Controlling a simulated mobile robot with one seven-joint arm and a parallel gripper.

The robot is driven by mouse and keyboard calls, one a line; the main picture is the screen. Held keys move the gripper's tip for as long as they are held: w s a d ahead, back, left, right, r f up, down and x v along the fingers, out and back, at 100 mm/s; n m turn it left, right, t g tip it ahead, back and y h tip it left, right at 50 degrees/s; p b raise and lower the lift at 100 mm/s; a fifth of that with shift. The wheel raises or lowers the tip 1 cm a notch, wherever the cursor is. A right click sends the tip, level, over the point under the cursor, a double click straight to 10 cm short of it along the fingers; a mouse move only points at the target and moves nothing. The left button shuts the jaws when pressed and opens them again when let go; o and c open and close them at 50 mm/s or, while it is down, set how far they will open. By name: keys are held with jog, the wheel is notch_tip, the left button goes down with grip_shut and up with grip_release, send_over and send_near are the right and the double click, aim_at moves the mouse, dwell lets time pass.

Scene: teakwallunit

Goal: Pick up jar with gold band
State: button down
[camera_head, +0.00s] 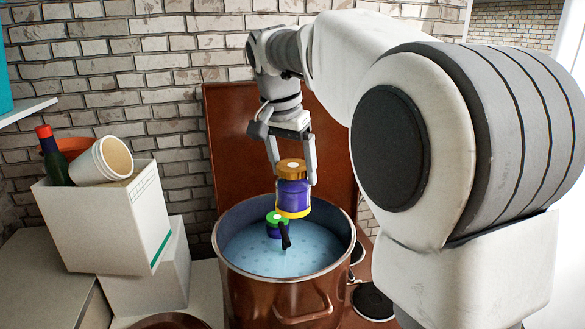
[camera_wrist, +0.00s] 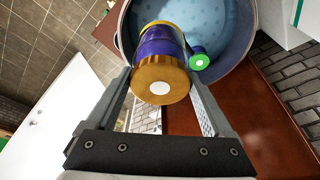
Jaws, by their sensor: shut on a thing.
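The jar (camera_head: 293,192) is purple-blue with a gold-brown lid and a yellow-gold band near its base. My gripper (camera_head: 292,178) is shut on the jar near its lid and holds it upright, above the inside of a large copper-coloured pot (camera_head: 275,290). In the wrist view the jar (camera_wrist: 160,60) sits between the two fingers of my gripper (camera_wrist: 165,85), lid toward the camera. A smaller jar with a green lid (camera_head: 277,218) is in the pot, below and left of the held jar; its green lid also shows in the wrist view (camera_wrist: 199,62).
A dark stick-like thing (camera_head: 285,236) is beside the green-lidded jar. A white box (camera_head: 105,220) with cups and a bottle stands on the left, on another box (camera_head: 150,280). A brown panel (camera_head: 235,130) stands behind the pot. The pot's rim surrounds the space below my gripper.

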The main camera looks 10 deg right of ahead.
jog(key=shift+r+p, duration=1.9)
jog(key=shift+r, duration=0.45)
